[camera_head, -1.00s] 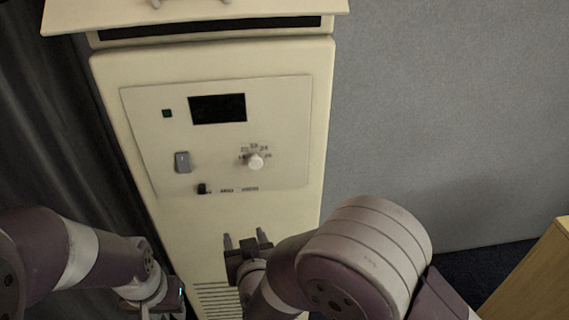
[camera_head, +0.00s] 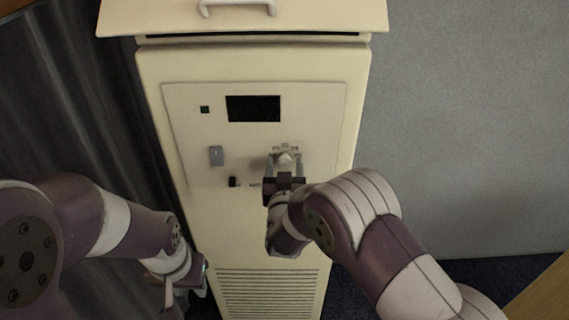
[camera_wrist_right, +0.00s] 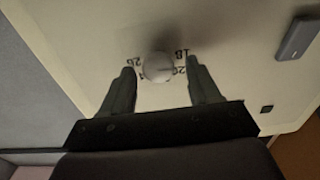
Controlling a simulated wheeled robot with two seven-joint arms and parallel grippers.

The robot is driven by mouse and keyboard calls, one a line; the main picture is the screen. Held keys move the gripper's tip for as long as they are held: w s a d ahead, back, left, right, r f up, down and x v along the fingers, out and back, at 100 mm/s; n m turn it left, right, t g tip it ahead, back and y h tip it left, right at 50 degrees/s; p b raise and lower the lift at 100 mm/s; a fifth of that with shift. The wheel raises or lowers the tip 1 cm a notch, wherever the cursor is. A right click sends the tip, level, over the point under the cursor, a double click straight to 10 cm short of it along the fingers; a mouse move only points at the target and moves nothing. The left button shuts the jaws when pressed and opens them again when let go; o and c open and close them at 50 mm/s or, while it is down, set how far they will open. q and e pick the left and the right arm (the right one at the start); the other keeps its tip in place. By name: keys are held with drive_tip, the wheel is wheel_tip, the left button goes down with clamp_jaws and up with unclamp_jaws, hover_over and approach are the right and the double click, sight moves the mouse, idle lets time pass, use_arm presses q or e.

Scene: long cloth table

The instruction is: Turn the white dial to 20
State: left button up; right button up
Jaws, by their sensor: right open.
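The white dial (camera_head: 285,158) is on the cream machine's front panel (camera_head: 320,120), partly hidden by my right gripper in the head view. In the right wrist view the round dial (camera_wrist_right: 158,67) sits between the fingertips, with printed numbers around it, some covered by the fingers. My right gripper (camera_head: 285,165) is open, one finger on each side of the dial; I cannot tell if they touch it. The right gripper also shows in the wrist view (camera_wrist_right: 160,80). My left gripper (camera_head: 185,290) hangs low at the left, away from the panel; its fingers are not clear.
A handle (camera_head: 238,8) is above. A vent grille (camera_head: 268,292) is below. A grey wall is at the right and a dark curtain at the left.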

drive_tip(key=c, duration=1)
drive_tip(key=shift+f+m+b, duration=0.25)
drive_tip(key=shift+m+b, duration=0.15)
drive_tip(key=shift+b, duration=0.4)
drive_tip(key=m+b, duration=0.3)
drive_tip(key=b, duration=0.2)
drive_tip(key=m+b, duration=0.3)
drive_tip(key=b, duration=0.2)
drive_tip(key=shift+d+f+m, duration=0.15)
drive_tip(key=shift+m, duration=0.15)
drive_tip(key=shift+r+m+b, duration=0.2)
drive_tip(key=shift+m+b, duration=0.5)
drive_tip(key=shift+b, duration=0.35)
drive_tip(key=o, duration=1)
drive_tip(key=shift+r, duration=0.1)
